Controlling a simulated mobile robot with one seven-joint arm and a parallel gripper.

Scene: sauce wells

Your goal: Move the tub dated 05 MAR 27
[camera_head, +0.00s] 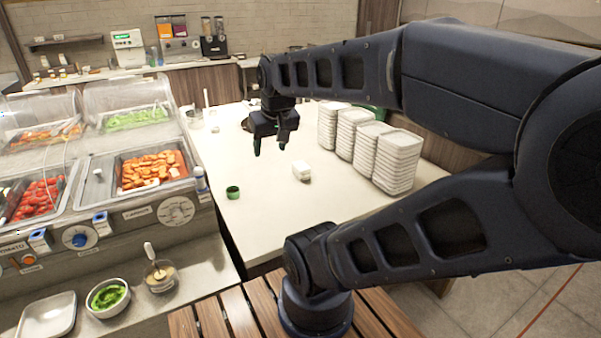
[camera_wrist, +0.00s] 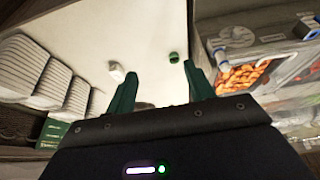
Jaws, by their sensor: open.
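No date can be read in either view, so I cannot tell which item is the tub dated 05 MAR 27. A small white tub-like item (camera_head: 302,171) sits on the white counter; it also shows in the wrist view (camera_wrist: 117,72). A small round green container (camera_head: 233,191) stands to its left, nearer the food wells; in the wrist view it is at the top middle (camera_wrist: 174,57). My gripper (camera_head: 270,148) is open and empty above the counter, apart from both. Its two green fingers (camera_wrist: 162,90) are spread in the wrist view.
Several stacks of white trays (camera_head: 398,160) stand along the counter's right side. Food wells with orange pieces (camera_head: 153,170) and clear lids line the left. A bowl of green food (camera_head: 108,295) and a small glass jar (camera_head: 161,277) stand at front left. The counter's middle (camera_head: 255,225) is clear.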

